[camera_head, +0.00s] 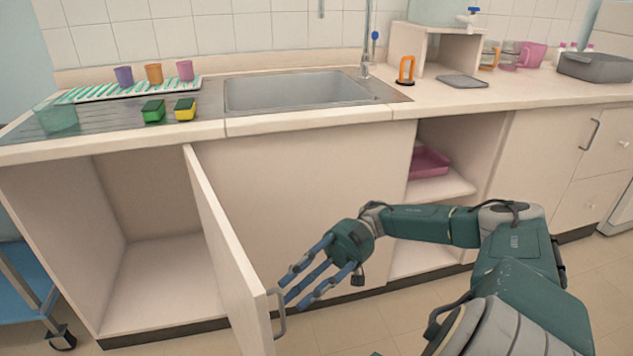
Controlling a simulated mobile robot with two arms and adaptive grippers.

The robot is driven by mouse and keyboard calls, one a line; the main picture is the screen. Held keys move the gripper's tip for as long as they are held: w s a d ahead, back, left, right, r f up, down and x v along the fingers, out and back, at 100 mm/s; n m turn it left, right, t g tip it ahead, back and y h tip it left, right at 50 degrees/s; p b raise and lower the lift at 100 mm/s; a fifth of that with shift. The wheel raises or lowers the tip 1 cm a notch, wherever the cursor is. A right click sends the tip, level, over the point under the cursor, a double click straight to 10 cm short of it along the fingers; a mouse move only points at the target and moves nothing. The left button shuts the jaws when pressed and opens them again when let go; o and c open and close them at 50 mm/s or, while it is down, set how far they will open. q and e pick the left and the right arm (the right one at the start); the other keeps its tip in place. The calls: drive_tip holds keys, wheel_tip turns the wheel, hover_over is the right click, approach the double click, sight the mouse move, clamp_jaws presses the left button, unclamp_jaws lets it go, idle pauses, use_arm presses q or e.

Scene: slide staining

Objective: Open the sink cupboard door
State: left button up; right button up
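The cupboard door (226,245) at the left of the sink counter stands swung well out from the front, showing the empty cupboard inside (160,275). Its metal handle (279,312) is on the door's outer face near the free edge. My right gripper (305,284) is just right of the handle, its blue fingers spread and pointing left toward it. The fingers look open and hold nothing. Whether a fingertip touches the handle I cannot tell. My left gripper is not in view.
The sink (295,92) is set in the counter above. Two sponges (153,111), a glass (56,117) and several cups stand at the left. An open shelf with a pink tray (428,162) is behind my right arm. A blue cart (22,275) stands at the left edge.

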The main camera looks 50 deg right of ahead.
drive_tip(key=d, duration=0.9)
drive_tip(key=shift+d, duration=0.15)
